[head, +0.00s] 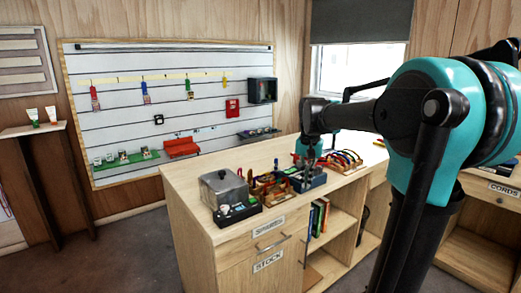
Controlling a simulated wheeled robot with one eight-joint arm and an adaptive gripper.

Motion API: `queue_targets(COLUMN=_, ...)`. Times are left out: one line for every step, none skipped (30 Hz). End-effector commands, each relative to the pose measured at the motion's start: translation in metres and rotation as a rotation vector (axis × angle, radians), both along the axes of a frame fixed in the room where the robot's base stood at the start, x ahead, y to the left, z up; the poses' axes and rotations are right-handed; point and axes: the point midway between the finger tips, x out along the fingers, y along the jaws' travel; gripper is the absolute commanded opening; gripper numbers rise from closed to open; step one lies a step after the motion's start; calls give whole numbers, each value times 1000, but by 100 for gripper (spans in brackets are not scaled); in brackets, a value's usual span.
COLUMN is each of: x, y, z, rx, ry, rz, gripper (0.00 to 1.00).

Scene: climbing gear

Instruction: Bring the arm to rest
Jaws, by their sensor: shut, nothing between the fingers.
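My arm, teal and black, comes in from the right, bent, with its forearm reaching left over the wooden counter (190,180). My gripper (309,163) hangs from the end of it and points down, above or in front of the gear on the counter. It looks shut and empty. Its fingertips are small and dark against a dark bin (309,182), so I cannot tell how far above it they are.
A grey-lidded box (223,188), a rack of red and orange carabiners (270,188) and colored loops (343,159) stand on the counter. A slatted board (180,75) with hanging gear is on the wall. Floor at left is free.

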Motion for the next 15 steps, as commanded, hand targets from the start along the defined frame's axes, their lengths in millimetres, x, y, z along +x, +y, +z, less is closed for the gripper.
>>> queue_targets(x=-5, y=-2, z=-8, rx=0, ry=-9, rz=10, gripper=0)
queue_targets(x=-8, y=-3, z=-12, rx=0, ry=-15, rz=17, gripper=0)
queue_targets(x=-13, y=-4, z=-19, rx=0, ry=-25, rz=26, gripper=0)
queue_targets(x=-16, y=-5, z=-24, rx=0, ry=-33, rz=36, gripper=0)
queue_targets(x=-20, y=-6, z=-30, rx=0, ry=-40, rz=44, gripper=0)
queue_targets(x=-26, y=-8, z=-38, rx=-1, ry=-51, rz=57, gripper=0)
queue_targets(x=-31, y=-9, z=-44, rx=-1, ry=-62, rz=68, gripper=0)
queue_targets(x=-36, y=-10, z=-51, rx=-2, ry=-71, rz=77, gripper=0)
queue_targets(x=-43, y=-12, z=-61, rx=-3, ry=-84, rz=94, gripper=0)
queue_targets(x=-49, y=-13, z=-69, rx=-5, ry=-96, rz=105, gripper=0)
queue_targets(x=-57, y=-15, z=-77, rx=-7, ry=-107, rz=119, gripper=0)
queue_targets(x=-67, y=-17, z=-89, rx=-10, ry=-126, rz=138, gripper=0)
queue_targets(x=-76, y=-18, z=-100, rx=-12, ry=-139, rz=153, gripper=0)
queue_targets(x=-86, y=-20, z=-111, rx=-15, ry=-156, rz=171, gripper=0)
queue_targets(x=-101, y=-23, z=-126, rx=-21, ry=-178, rz=196, gripper=0)
